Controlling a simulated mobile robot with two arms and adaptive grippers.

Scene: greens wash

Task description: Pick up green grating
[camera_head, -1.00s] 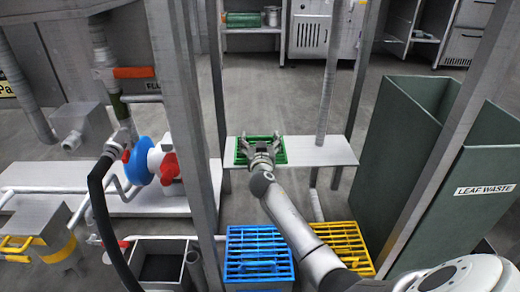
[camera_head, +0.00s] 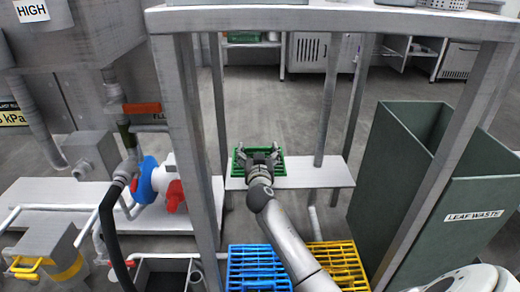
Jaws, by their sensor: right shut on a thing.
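The green grating (camera_head: 239,164) is at the white shelf between the grey metal posts, in the middle of the head view. My right gripper (camera_head: 258,155) is at the grating and shut on it; the fingers hide part of its middle. Whether the grating touches the shelf or is just above it, I cannot tell. My left gripper is not in view.
A blue grating (camera_head: 257,268) and a yellow grating (camera_head: 338,262) lie low in front, beside my arm. A green leaf waste bin (camera_head: 400,165) stands at the right. The white shelf (camera_head: 325,174) is bare to the right. Grey posts frame the opening; pipes and valves crowd the left.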

